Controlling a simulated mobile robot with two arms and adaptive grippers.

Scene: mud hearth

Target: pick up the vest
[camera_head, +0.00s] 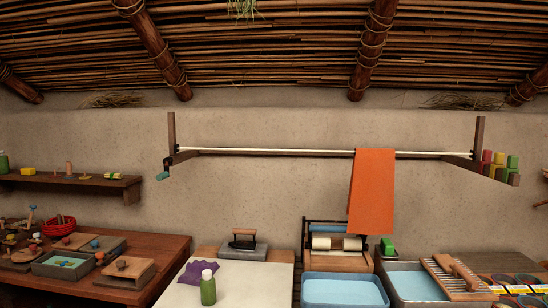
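A small purple cloth (203,273) lies flat on the white-topped table (254,286) at the bottom centre, with an irregular, garment-like outline; it may be the vest. A plain orange cloth (372,191) hangs over the pale rod on the back wall, and its outline is rectangular. I cannot tell for sure which cloth is the vest. Neither of my grippers shows in the head view.
A green bottle (208,290) stands close by the purple cloth, and an iron (243,239) rests on a grey stand behind it. A blue tub (345,304) and a roller wringer (337,243) are to the right. The left workbench (173,250) is cluttered.

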